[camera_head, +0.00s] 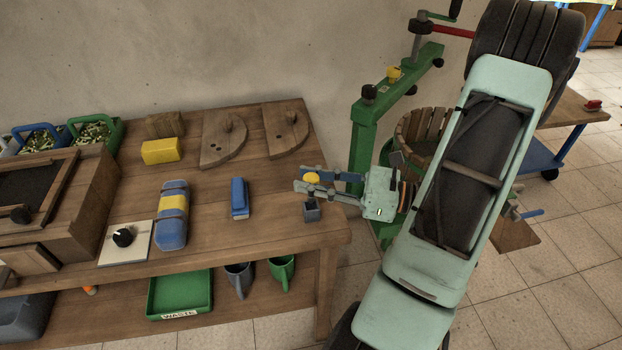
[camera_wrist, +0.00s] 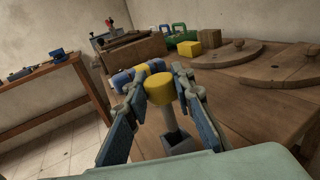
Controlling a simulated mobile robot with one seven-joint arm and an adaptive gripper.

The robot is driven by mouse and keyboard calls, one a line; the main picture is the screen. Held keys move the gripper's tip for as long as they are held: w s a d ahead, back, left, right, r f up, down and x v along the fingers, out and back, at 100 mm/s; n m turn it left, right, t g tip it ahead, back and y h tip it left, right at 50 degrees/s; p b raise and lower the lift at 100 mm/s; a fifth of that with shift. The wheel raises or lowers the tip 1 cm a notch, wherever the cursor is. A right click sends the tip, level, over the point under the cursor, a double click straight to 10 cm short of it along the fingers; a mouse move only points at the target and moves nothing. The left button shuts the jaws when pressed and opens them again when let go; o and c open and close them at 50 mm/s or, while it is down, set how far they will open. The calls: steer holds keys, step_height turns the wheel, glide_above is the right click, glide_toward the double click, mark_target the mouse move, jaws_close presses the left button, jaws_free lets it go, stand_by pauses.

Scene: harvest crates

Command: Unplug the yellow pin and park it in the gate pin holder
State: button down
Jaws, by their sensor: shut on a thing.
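The yellow pin (camera_head: 311,178) has a round yellow head and a grey shaft. My gripper (camera_head: 307,180) is shut on its head, above the bench's front right corner. In the wrist view the yellow pin (camera_wrist: 160,88) stands between the two fingers with its shaft pointing down. A small dark square holder (camera_head: 312,210) sits on the bench just below the pin. In the wrist view the shaft reaches down to the holder (camera_wrist: 180,143); I cannot tell whether its tip is inside. The fingers partly hide the pin in the head view.
A green press frame (camera_head: 366,140) with a yellow knob (camera_head: 393,74) and a wooden tub stands behind my arm. Bare wood surrounds the holder's left side.

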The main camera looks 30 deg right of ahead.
mark_target(312, 202)
steer(key=shift+f+b, duration=1.5)
steer(key=shift+f, duration=0.8)
steer(key=c, duration=1.6)
jaws_free()
steer(key=v, duration=1.2)
steer(key=shift+a, duration=0.1)
